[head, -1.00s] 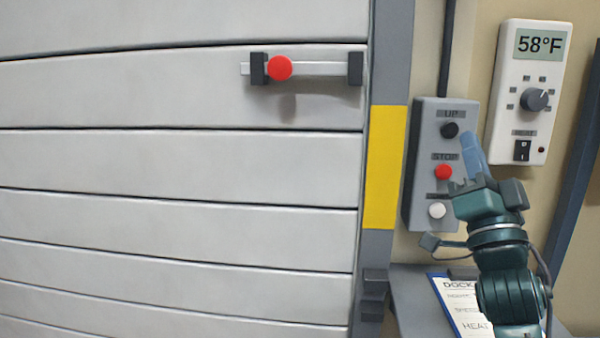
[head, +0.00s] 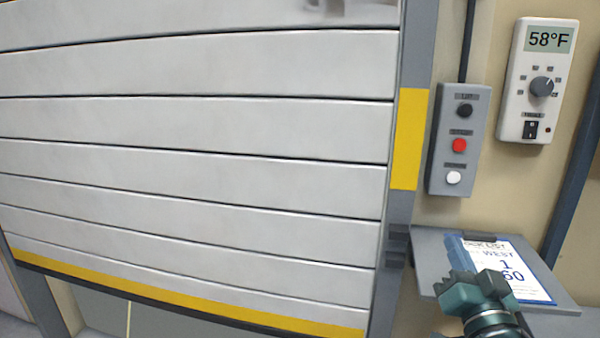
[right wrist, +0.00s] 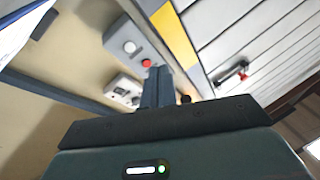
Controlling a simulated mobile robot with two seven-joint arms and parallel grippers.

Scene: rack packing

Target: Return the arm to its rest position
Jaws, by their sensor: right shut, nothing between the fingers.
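My right arm comes in from the bottom right in the head view. Its right gripper (head: 456,248) is shut and empty, low in front of a small shelf and clipboard, below the control box. In the right wrist view the closed blue fingers (right wrist: 156,88) point up toward the wall and partly cover the control box. The grey control box (head: 458,140) has a black, a red and a white button; nothing touches it in the head view. My left gripper is out of view.
A slatted white door (head: 200,130) fills the left, its yellow-striped lower edge (head: 190,295) above an open gap. A thermostat (head: 541,80) reads 58°F. A clipboard (head: 525,275) lies on the grey shelf (head: 560,302). The latch's red knob (right wrist: 244,75) shows in the wrist view.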

